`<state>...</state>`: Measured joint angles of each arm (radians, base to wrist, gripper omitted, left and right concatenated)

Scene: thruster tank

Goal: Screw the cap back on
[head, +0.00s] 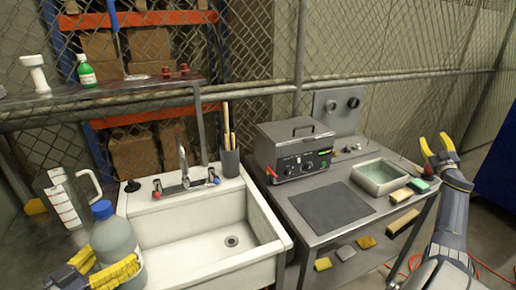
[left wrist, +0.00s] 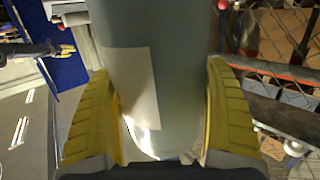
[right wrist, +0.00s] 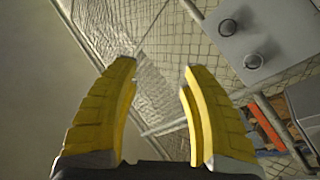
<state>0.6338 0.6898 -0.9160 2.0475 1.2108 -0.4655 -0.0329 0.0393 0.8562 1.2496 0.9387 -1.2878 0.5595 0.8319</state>
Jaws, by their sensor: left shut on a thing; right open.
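A grey-blue bottle (head: 113,240) stands upright at the lower left of the head view, in front of the sink's left side. A blue cap (head: 103,209) sits on its top; I cannot tell how tight it is. My left gripper (head: 106,272) is shut around the bottle's lower body. In the left wrist view the bottle (left wrist: 185,85), with a pale label, fills the gap between the yellow fingers. My right gripper (head: 436,145) is open and empty, raised at the far right, well apart from the bottle. The right wrist view (right wrist: 158,75) shows nothing between its fingers.
A white sink (head: 170,225) with a tap (head: 183,165) lies right of the bottle. A measuring jug (head: 62,198) stands behind it. A steel table (head: 378,222) at right holds a heater box (head: 293,150), a tray (head: 381,190) and sponges. A fence runs behind.

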